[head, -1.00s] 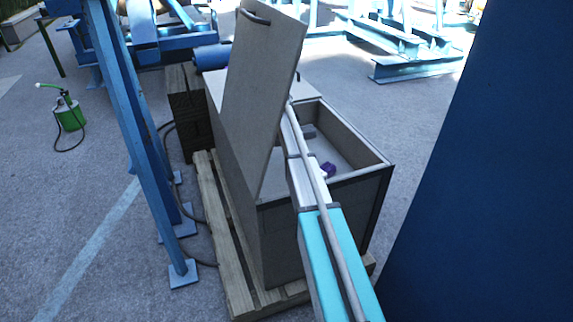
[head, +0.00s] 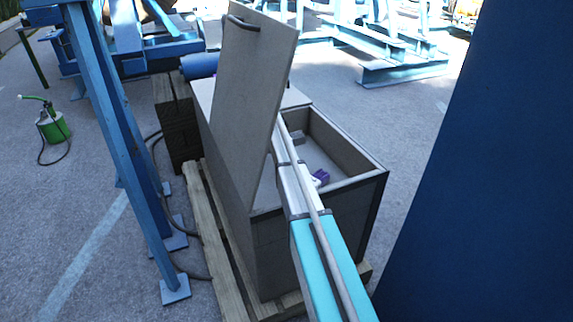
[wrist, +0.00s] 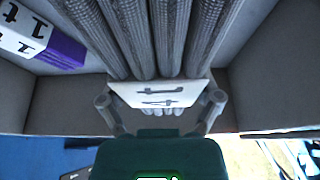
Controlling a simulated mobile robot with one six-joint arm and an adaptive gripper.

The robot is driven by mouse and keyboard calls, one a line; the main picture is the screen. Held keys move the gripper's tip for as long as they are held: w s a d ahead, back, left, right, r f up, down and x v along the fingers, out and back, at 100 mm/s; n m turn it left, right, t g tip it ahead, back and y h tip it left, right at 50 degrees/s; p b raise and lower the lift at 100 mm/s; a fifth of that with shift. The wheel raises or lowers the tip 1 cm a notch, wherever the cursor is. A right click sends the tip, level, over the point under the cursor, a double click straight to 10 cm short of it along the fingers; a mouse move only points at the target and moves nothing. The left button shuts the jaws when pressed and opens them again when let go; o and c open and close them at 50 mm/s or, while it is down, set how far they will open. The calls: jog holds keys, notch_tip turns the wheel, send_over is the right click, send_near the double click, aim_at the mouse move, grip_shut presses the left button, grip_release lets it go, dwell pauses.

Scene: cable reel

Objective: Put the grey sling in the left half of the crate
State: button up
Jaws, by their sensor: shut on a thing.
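The grey sling (wrist: 140,40) shows in the wrist view as several thick ribbed strands running into a white label. My gripper (wrist: 160,98) is shut on it at the label, one finger on each side. The crate (head: 375,180) is a grey box with its top open on the near right. Its inner walls show on both sides in the wrist view (wrist: 285,65). In the head view my arm reaches over the crate, and its end and the sling are hidden behind the arm and the raised panel (head: 245,110).
A purple sling (head: 320,177) with a white "1 t" tag lies in the crate; it also shows at upper left in the wrist view (wrist: 65,50). A wooden pallet (head: 222,235) is under the crate. Blue steel legs (head: 110,130) stand left, a blue surface (head: 480,210) right.

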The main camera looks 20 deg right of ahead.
jog(key=shift+f+b, duration=2.35)
jog(key=shift+f, duration=0.3)
jog(key=shift+f, duration=0.1)
jog(key=shift+f+b, duration=1.75)
jog(key=shift+b, duration=0.1)
jog(key=o, duration=1.1)
jog(key=shift+r, duration=0.1)
jog(key=p+v, duration=0.3)
jog(key=shift+a+r, duration=0.1)
jog(key=shift+r, duration=0.2)
jog(key=shift+p+v, duration=1.95)
jog(key=shift+p, duration=0.05)
jog(key=shift+f, duration=0.1)
